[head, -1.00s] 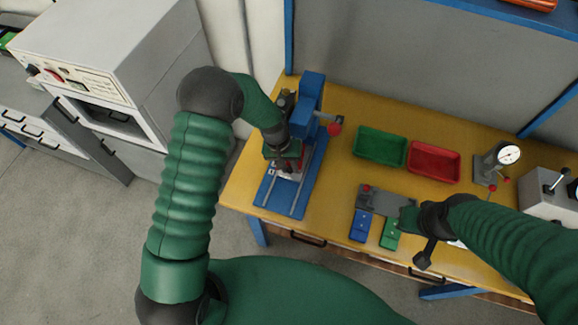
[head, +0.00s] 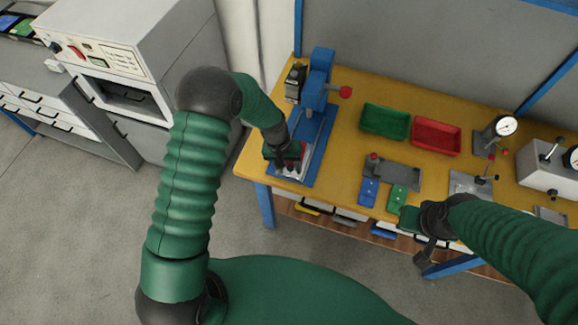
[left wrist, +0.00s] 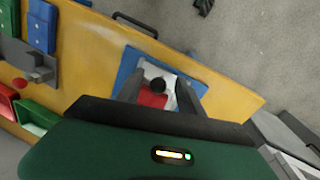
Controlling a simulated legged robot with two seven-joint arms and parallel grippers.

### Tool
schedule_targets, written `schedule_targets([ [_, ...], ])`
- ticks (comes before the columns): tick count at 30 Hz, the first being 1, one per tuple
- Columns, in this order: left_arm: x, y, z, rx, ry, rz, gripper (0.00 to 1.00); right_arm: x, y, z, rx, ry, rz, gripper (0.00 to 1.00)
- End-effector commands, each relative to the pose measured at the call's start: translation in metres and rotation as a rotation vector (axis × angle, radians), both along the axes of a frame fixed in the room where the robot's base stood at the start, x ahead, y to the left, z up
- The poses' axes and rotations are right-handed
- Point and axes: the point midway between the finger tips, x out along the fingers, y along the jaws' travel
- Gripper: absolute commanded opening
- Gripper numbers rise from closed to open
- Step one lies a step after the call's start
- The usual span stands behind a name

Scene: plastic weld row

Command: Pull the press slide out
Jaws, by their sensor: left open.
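The blue press (head: 319,72) stands at the back left of the yellow bench, its blue base (head: 318,150) running toward the front edge. The press slide, a pale plate with a red block (head: 301,157), is at the front end of that base, clear of the press head.
A green bin (head: 385,121) and a red bin (head: 436,137) stand right of the press. A grey fixture (head: 395,174) with blue and green blocks lies in front of them. A dial gauge stand (head: 497,133) is farther right. Floor is free left of the bench.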

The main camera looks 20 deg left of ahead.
Motion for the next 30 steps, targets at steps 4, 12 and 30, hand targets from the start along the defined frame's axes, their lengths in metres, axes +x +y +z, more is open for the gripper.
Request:
schedule_targets([
  [4,0.001,0.0,0.001,0.0,-0.003,0.001,0.45,0.0,0.0,0.0,0.0,0.0,0.0,0.0],
  [12,0.002,0.006,0.031,0.001,-0.01,0.002,0.45,0.0,0.0,-0.004,0.0,0.0,0.0,0.0],
  [30,-0.002,0.033,0.163,0.0,-0.002,0.001,0.45,0.0,0.0,-0.014,0.0,0.0,0.0,0.0],
])
